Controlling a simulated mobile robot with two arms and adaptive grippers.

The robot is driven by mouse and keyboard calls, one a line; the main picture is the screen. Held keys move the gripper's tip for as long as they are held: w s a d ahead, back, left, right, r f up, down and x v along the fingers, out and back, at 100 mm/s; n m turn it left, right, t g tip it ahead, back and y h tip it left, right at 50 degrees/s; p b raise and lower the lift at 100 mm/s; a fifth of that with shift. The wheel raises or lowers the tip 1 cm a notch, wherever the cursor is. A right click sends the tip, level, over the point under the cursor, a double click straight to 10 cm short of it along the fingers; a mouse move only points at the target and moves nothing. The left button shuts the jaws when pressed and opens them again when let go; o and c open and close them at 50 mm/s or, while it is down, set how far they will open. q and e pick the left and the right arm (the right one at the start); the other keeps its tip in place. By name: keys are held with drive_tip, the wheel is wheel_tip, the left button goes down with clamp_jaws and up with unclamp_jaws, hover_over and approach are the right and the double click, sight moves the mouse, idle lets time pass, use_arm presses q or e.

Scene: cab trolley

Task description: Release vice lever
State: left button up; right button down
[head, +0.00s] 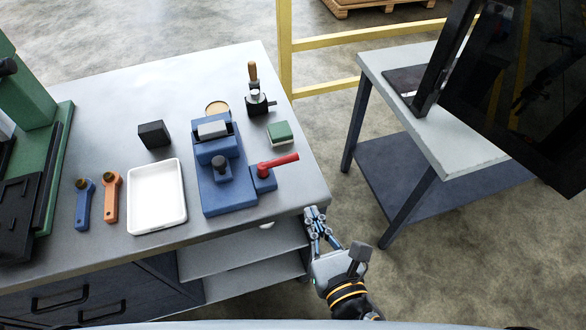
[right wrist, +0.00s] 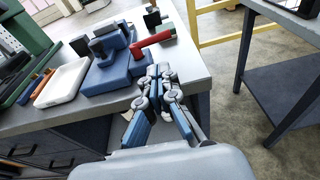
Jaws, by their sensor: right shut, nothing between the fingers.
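A blue vice (head: 222,172) stands on the grey bench, with a grey block (head: 212,130) in its upper part. Its red lever (head: 278,163) sits on the right side and points to the right in the head view. In the right wrist view the vice (right wrist: 115,72) and red lever (right wrist: 151,41) lie beyond the fingers. My right gripper (head: 315,212) is shut and empty, just off the bench's right front edge, apart from the lever. It also shows in the right wrist view (right wrist: 159,75). My left gripper is not in view.
A white tray (head: 157,226) lies left of the vice, with orange (head: 112,202) and blue (head: 83,213) tools beside it. A green-topped block (head: 280,131) and a wooden-handled tool (head: 254,80) stand behind the lever. Another table (head: 475,150) is at right.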

drive_tip(key=shift+w, duration=0.1)
drive_tip(key=p, duration=0.3)
approach(279, 164)
drive_tip(key=w, duration=0.3)
drive_tip(key=w+f, duration=0.1)
drive_tip(key=w, duration=0.3)
drive_tip(key=shift+w+d+f, duration=0.15)
drive_tip(key=shift+f, duration=0.05)
